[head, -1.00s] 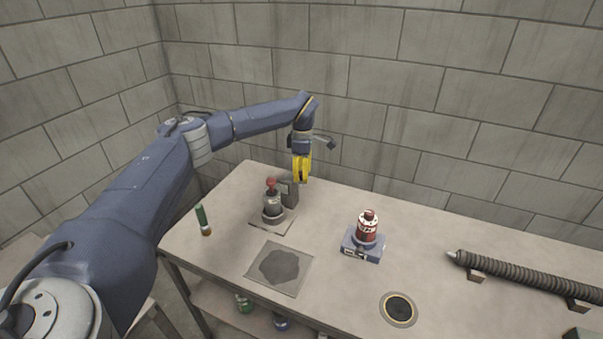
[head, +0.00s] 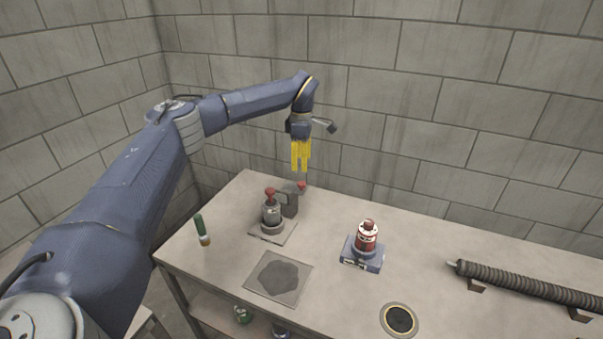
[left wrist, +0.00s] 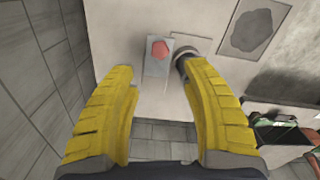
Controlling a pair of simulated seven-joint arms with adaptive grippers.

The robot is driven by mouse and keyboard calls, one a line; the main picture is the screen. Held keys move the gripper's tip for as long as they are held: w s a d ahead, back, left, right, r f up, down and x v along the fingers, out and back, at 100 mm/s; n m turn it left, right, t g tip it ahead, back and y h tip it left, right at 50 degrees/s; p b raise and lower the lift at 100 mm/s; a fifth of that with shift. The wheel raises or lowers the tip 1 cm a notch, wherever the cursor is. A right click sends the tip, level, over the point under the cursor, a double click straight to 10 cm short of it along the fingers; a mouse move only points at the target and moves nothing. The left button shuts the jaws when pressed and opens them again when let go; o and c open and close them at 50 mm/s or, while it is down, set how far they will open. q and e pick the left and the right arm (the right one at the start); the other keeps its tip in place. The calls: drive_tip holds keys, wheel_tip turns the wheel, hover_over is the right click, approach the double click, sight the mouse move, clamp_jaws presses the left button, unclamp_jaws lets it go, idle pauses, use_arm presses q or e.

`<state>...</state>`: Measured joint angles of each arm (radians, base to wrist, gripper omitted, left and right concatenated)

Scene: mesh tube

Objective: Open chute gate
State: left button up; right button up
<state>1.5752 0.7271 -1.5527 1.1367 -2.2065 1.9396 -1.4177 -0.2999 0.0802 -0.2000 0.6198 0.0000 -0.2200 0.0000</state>
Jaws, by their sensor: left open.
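My left gripper (head: 301,169), with yellow fingers, is open and empty above the back left of the table. Below it is a grey box (head: 289,203) with a small red knob (head: 302,185) at its back right. In the left wrist view the red knob (left wrist: 160,50) on its grey plate (left wrist: 155,66) shows beyond the fingertips, apart from them. Just in front of the box stands a grey round fixture (head: 271,216) with a red top, on a square plate. I cannot tell from the frames which part is the chute gate. My right gripper is out of view.
A red-and-white canister (head: 367,238) sits on a blue base to the right. A green tube (head: 201,228) stands near the left edge. A dark-patched square plate (head: 280,275), a round port (head: 399,320) and a ribbed hose (head: 530,287) are also on the table. A block wall stands behind.

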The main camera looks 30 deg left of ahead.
use_arm(q)
drive_tip(key=shift+r, duration=1.75)
